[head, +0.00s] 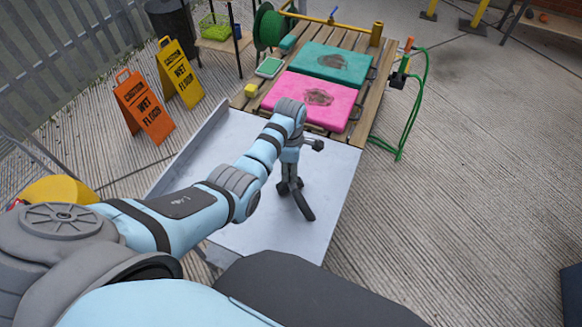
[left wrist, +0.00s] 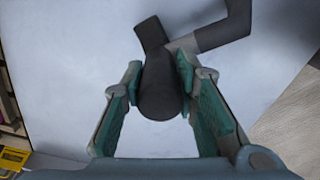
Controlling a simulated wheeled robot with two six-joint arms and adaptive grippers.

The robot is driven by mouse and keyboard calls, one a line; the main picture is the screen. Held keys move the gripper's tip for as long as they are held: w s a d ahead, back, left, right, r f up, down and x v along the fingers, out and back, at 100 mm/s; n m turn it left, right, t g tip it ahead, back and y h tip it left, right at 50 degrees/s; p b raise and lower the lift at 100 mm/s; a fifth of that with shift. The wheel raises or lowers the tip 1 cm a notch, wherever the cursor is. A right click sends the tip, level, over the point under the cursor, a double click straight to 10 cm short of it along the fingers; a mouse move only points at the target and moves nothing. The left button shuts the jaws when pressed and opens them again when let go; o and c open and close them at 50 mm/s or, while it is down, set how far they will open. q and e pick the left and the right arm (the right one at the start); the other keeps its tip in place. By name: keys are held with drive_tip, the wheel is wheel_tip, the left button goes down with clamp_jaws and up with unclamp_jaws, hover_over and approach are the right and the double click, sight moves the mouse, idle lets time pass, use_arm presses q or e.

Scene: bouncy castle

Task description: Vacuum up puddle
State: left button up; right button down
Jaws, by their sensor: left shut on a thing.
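My left gripper (head: 291,187) is above the pale grey platform (head: 235,160) in the head view. It is shut on a dark tubular tool (left wrist: 158,88), perhaps the vacuum's hand piece, whose bent dark end (head: 304,206) shows below the fingers. In the left wrist view the teal finger pads (left wrist: 158,100) sit on both sides of the tool. A dark stain (head: 318,97) marks the pink pad (head: 288,93), and another (head: 333,62) marks the green pad (head: 310,58). I cannot tell which patch is a puddle. My right gripper is out of view.
The pads lie on a wooden pallet deck (head: 358,125) beyond the platform. A green hose (head: 412,115) hangs at its right. Orange (head: 146,108) and yellow (head: 180,72) wet-floor signs stand left. A yellow sponge (head: 251,90) sits at the deck's left edge. Concrete at right is largely clear.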

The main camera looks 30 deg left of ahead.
use_arm(q)
drive_tip(key=shift+s, duration=0.1)
idle(0.4)
drive_tip(key=shift+w+a+f+b, duration=0.1)
drive_tip(key=shift+w+a+b, duration=0.3)
drive_tip(key=shift+a+b, duration=0.05)
drive_tip(key=w+a+b, duration=0.1)
drive_tip(key=b, duration=0.1)
drive_tip(key=w+a+b, duration=0.1)
drive_tip(key=a+b, duration=0.1)
drive_tip(key=w+a+b, duration=0.1)
drive_tip(key=shift+w+a+b, duration=0.25)
drive_tip(key=shift+a+b, duration=0.15)
idle(0.3)
